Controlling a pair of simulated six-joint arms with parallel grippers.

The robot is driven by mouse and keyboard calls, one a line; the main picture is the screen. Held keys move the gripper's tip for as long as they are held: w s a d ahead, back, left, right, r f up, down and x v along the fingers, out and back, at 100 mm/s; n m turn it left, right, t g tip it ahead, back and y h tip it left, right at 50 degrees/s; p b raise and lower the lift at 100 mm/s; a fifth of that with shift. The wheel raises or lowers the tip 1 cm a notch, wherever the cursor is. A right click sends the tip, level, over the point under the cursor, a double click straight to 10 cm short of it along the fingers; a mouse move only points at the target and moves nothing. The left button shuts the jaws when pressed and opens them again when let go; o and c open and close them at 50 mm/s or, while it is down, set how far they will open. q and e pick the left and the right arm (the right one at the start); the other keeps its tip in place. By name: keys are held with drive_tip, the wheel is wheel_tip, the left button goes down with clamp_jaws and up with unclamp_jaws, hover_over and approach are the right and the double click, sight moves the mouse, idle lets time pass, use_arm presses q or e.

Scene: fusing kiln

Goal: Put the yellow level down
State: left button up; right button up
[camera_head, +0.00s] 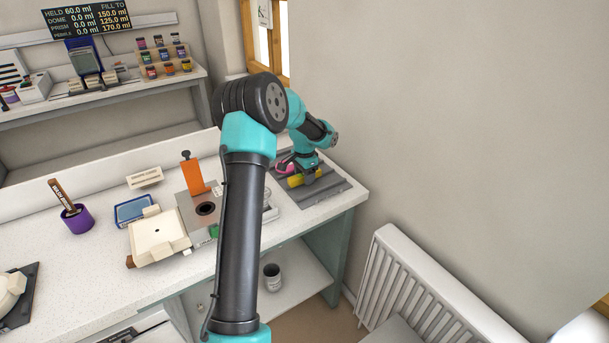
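The yellow level (296,181) is a small yellow block at the far right end of the white counter. My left gripper (305,171) reaches down to it from above and appears shut on it, though the fingers are small and partly hidden. The level is over or on a grey ridged mat (329,188); I cannot tell whether it touches the mat. A pink object (285,168) is just left of the level, partly behind the gripper. My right gripper is not in view.
An orange upright plate (195,177), a cream block (158,238), a blue tray (134,210) and a purple cup with a brush (77,218) stand left on the counter. A radiator (430,285) is at the right. The mat's front right part is clear.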

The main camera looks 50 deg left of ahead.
use_arm(q)
wheel_tip(320, 180, up, 12)
drive_tip(key=shift+r, duration=0.15)
idle(0.7)
